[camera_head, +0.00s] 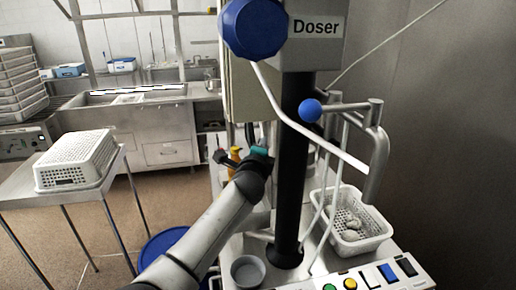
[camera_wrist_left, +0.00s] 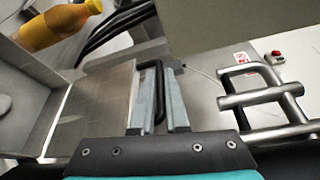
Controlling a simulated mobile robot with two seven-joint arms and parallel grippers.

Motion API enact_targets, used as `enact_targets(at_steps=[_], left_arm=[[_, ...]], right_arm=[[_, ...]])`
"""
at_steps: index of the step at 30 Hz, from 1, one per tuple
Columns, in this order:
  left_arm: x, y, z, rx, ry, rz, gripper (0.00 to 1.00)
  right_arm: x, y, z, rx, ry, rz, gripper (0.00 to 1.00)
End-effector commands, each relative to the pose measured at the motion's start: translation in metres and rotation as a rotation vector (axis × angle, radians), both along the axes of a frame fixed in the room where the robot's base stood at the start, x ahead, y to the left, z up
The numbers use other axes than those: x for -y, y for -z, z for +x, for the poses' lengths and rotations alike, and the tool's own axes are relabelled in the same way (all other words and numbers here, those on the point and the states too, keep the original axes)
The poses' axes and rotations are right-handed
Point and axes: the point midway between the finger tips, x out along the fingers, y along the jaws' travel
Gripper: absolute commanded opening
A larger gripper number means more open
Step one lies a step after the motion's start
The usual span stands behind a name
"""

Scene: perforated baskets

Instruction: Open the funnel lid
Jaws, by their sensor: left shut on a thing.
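My left gripper (camera_head: 259,153) reaches in behind the black column of the Doser machine in the head view; its fingertips are hidden there. In the left wrist view, the gripper's two grey fingers (camera_wrist_left: 159,112) are shut on a thin black handle (camera_wrist_left: 155,66). The handle stands at the right edge of a flat metal plate (camera_wrist_left: 97,105), which looks like the funnel lid. I cannot tell the lid's tilt. The funnel itself cannot be made out in the head view. My right gripper is in neither view.
A yellow-orange bottle (camera_wrist_left: 58,27) lies close by in the left wrist view. Bent metal pipes (camera_wrist_left: 265,100) are on the right there. In the head view, a white basket (camera_head: 349,218) holds pale items, and a grey cup (camera_head: 248,271) stands near the column.

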Motion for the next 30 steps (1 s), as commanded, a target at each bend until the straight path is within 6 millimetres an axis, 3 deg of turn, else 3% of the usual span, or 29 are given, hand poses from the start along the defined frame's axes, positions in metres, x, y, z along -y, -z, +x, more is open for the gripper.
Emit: enact_targets(at_steps=[13, 14, 21, 30], left_arm=[[0.0007, 0.0014, 0.0003, -0.005, -0.002, -0.003, 0.00], [0.0007, 0.0014, 0.0003, -0.005, -0.002, -0.003, 0.14], [0.0008, 0.0009, 0.0003, -0.003, -0.002, -0.001, 0.41], [0.0006, 0.0012, -0.0002, -0.003, -0.002, 0.001, 0.42]], right_arm=[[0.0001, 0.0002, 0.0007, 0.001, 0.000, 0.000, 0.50], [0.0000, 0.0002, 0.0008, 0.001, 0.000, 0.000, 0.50], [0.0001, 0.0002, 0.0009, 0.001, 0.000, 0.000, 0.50], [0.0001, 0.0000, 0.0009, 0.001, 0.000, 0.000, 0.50]])
